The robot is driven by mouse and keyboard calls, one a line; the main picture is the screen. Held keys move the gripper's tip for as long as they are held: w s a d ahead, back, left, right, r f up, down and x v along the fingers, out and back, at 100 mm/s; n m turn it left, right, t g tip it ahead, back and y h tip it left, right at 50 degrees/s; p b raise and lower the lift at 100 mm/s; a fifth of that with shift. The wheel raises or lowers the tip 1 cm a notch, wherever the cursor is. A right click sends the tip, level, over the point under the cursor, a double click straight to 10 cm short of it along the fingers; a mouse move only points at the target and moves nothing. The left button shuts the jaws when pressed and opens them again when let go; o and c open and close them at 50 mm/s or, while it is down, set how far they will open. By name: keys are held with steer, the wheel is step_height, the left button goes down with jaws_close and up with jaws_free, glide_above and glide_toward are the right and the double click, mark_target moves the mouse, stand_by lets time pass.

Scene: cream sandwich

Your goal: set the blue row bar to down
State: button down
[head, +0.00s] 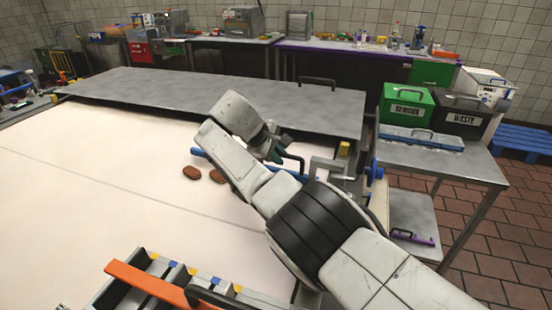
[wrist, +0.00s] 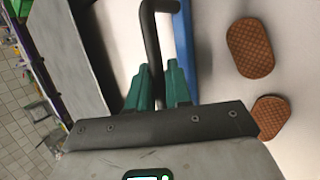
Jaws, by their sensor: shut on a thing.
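The blue row bar (head: 205,154) lies across the far part of the pale work surface, mostly hidden behind my arm in the head view. In the wrist view the blue bar (wrist: 186,50) runs beside a black bent handle (wrist: 150,35), whose top end curves towards it. My gripper (wrist: 158,82) has its green fingers shut on this handle. In the head view my gripper (head: 284,160) is at the bar, near its right end, partly covered by my own arm. Whether the bar is up or down, I cannot tell.
Two brown oval wafers (wrist: 250,48) lie on the pale surface close to the bar. A grey metal cover (head: 200,92) with a handle lies behind. An orange bar (head: 150,284) crosses a slotted frame in front. A green bin (head: 405,104) stands on the right table.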

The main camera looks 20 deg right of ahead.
steer(key=shift+f+b, duration=0.55)
steer(key=shift+b, duration=0.2)
steer(key=c, duration=1.1)
jaws_free()
steer(key=shift+r, duration=0.1)
steer(key=shift+s+a+r+p, duration=0.1)
steer(key=shift+a+r+p, duration=0.25)
steer(key=shift+r, duration=0.1)
steer(key=v, duration=0.9)
steer(key=shift+a+r+p, duration=0.15)
steer(key=shift+a+p, duration=0.1)
steer(key=shift+p, duration=0.1)
